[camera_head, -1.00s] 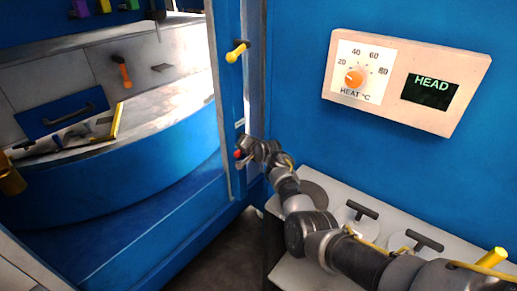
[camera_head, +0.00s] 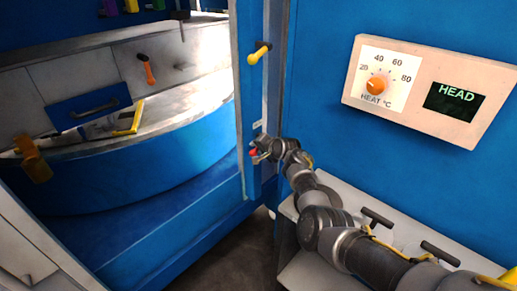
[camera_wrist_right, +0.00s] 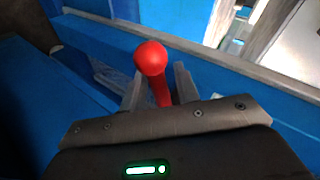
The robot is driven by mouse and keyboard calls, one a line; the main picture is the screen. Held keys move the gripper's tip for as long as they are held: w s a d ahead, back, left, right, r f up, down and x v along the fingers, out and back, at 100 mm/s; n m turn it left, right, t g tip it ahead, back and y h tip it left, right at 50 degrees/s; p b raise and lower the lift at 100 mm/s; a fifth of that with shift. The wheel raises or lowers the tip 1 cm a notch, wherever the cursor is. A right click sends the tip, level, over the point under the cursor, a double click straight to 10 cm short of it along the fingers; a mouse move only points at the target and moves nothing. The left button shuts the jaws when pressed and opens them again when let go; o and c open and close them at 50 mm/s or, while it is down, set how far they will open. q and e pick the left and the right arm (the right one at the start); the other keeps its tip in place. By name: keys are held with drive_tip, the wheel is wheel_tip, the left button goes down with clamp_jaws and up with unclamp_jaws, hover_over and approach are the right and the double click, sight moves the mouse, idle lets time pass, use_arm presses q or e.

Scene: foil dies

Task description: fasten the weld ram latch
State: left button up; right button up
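A lever with a round red knob (camera_head: 253,152) sits low on the blue upright post (camera_head: 247,100). I cannot tell from any label whether it is the weld ram latch. My right gripper (camera_head: 262,157) is at this lever. In the right wrist view the red knob (camera_wrist_right: 151,58) stands between the two fingertips of the right gripper (camera_wrist_right: 159,88), with its red stem running down between them. The fingers look apart, with narrow gaps beside the stem. My left gripper is not in view.
A yellow-tipped handle (camera_head: 259,52) is higher on the post. Left are an orange handle (camera_head: 147,70), a blue drawer front (camera_head: 85,110) and a brownish cylinder (camera_head: 34,163). A heat panel (camera_head: 430,90) is on the right wall. A pale bench with dark T-handles (camera_head: 376,218) lies under my right arm.

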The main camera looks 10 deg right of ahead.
drive_tip(key=shift+o, duration=0.3)
drive_tip(key=shift+d, duration=0.1)
drive_tip(key=shift+s+d+r, duration=0.1)
drive_tip(key=shift+s+r, duration=0.15)
drive_tip(key=shift+s, duration=0.15)
drive_tip(key=v, duration=0.9)
drive_tip(key=shift+s+r, duration=0.15)
drive_tip(key=shift+s, duration=0.2)
drive_tip(key=shift+d, duration=0.15)
